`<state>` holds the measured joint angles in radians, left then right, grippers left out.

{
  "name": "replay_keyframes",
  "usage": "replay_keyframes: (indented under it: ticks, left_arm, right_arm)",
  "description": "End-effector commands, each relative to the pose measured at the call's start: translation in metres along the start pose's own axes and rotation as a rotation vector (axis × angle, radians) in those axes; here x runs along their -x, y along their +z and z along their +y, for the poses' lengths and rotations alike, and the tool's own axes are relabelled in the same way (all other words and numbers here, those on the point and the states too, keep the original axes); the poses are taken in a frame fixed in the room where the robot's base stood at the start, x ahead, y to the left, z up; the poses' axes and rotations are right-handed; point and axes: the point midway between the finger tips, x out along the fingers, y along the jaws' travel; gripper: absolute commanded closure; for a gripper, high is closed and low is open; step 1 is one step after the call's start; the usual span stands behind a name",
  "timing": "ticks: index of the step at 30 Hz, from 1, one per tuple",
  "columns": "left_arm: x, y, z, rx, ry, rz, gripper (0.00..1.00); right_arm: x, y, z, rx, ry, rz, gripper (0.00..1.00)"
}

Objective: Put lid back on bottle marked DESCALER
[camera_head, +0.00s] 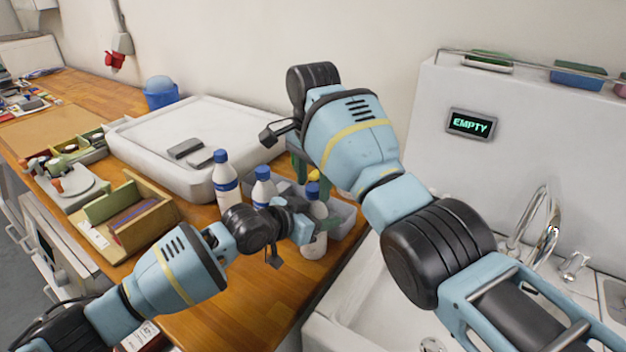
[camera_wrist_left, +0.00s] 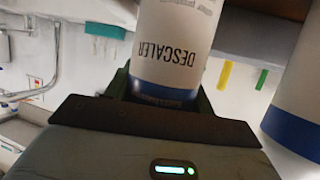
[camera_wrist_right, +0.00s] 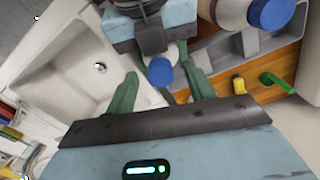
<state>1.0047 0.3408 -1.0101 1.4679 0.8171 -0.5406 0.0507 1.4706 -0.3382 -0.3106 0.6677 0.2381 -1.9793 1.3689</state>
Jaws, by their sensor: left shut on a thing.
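The bottle marked DESCALER (camera_wrist_left: 168,50) stands between my left gripper's fingers in the left wrist view, white with a dark blue band. My left gripper (camera_head: 308,229) is shut on it above the counter's front right. Its body (camera_head: 315,246) is partly hidden by that gripper in the head view. A blue lid (camera_wrist_right: 160,71) shows at its top in the right wrist view; how firmly it sits cannot be told. My right gripper (camera_wrist_right: 160,88) is above it, its green fingers apart on either side of the lid, with visible gaps.
Two white bottles with blue caps (camera_head: 224,180) (camera_head: 262,187) stand close left of the held one. A grey divided tray (camera_head: 345,212) is behind it, with a yellow item (camera_wrist_right: 238,84) near. The sink (camera_wrist_right: 75,60) is to the right in the head view.

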Motion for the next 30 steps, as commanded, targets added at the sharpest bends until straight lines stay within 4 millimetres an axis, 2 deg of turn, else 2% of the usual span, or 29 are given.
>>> replay_keyframes:
  ticks: [8,21,30]
  left_arm:
    - [0.0,0.001,0.0,0.0,0.0,-0.002,1.0]
    - [0.0,0.001,0.0,0.0,0.0,-0.002,1.0]
    - [0.0,0.001,0.0,0.0,0.0,-0.002,1.0]
  right_arm:
    - [0.004,0.0,0.0,0.001,-0.001,0.001,0.47]
    - [0.059,-0.001,0.0,0.0,0.0,0.002,0.47]
    - [0.075,0.0,0.0,0.0,0.0,0.0,0.47]
